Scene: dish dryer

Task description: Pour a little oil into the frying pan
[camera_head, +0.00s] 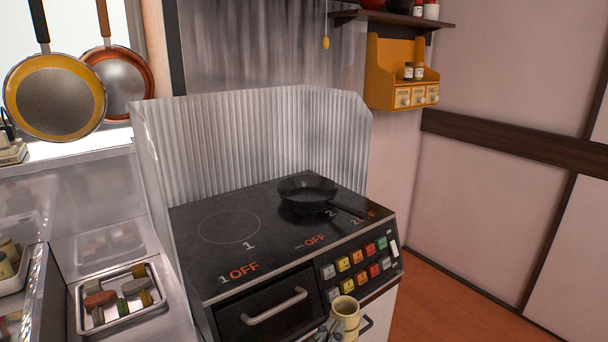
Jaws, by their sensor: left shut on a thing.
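A black frying pan (308,194) rests on the far burner of the black cooktop (215,265), its handle pointing to the lower right. My left gripper (333,328) is at the bottom edge, in front of the cooker, and only partly in view. It is shut on a cream-coloured cylindrical vessel (346,314), held roughly upright. The vessel is lower and nearer than the pan and apart from it. What it contains is hard to tell. My right gripper is out of view.
A corrugated metal splash guard (230,135) rises behind and left of the cooktop. The near burner (228,227) is empty. Coloured buttons (358,257) line the cooker's front right. A tray of small items (118,298) lies at left. Two pans (55,97) hang at upper left.

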